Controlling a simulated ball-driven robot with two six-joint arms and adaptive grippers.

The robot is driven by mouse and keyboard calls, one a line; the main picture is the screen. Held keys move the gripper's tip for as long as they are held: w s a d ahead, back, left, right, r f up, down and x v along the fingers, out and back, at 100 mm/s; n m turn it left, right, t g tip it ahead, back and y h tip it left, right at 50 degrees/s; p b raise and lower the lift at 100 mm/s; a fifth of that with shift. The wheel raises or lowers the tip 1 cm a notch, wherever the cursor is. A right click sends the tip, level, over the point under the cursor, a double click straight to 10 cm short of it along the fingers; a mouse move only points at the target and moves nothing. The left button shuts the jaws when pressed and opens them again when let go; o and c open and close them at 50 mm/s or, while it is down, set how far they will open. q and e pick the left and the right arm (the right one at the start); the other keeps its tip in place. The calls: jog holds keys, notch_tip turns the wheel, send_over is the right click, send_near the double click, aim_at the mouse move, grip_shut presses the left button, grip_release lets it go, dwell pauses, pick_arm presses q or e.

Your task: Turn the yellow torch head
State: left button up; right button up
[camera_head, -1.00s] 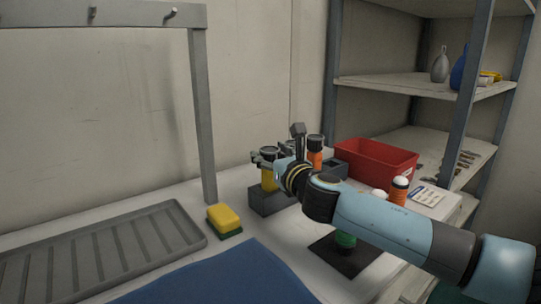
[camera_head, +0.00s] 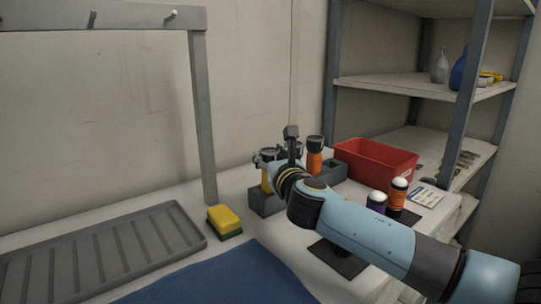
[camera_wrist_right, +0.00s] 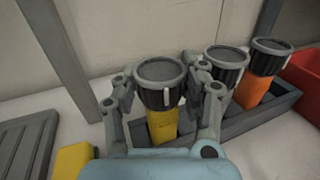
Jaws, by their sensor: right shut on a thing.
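The yellow torch (camera_wrist_right: 162,127) stands upright in a grey rack (camera_wrist_right: 290,100), its dark ribbed head (camera_wrist_right: 158,95) with a grey lens on top. A pale mark shows on the head's near right side. My right gripper (camera_wrist_right: 162,92) is shut on the torch head, one finger on each side. In the head view my right gripper (camera_head: 272,155) partly covers the head, and some yellow body (camera_head: 266,182) shows below it. My left gripper is not in view.
An orange torch (camera_wrist_right: 255,92) and another dark-headed torch (camera_wrist_right: 227,62) stand close by in the rack. A red bin (camera_head: 375,162) is to the right. A yellow-green sponge (camera_head: 224,221), a grey drain tray (camera_head: 100,250) and a blue mat (camera_head: 225,275) lie left and in front.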

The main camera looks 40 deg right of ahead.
aim_at(265, 160)
jog(key=m+g+h, duration=0.1)
jog(key=h, duration=0.1)
jog(key=m+g+h, duration=0.2)
jog(key=shift+w+a, duration=0.1)
jog(key=shift+a, duration=0.05)
jog(key=m+g+h, duration=0.4)
jog(key=m+g, duration=0.1)
jog(key=g, duration=0.1)
jog(key=shift+g+h, duration=0.3)
dwell(0.8)
jog(key=o, duration=0.9)
jog(key=shift+o, duration=0.2)
jog(key=v, duration=0.7)
jog(key=shift+a, duration=0.2)
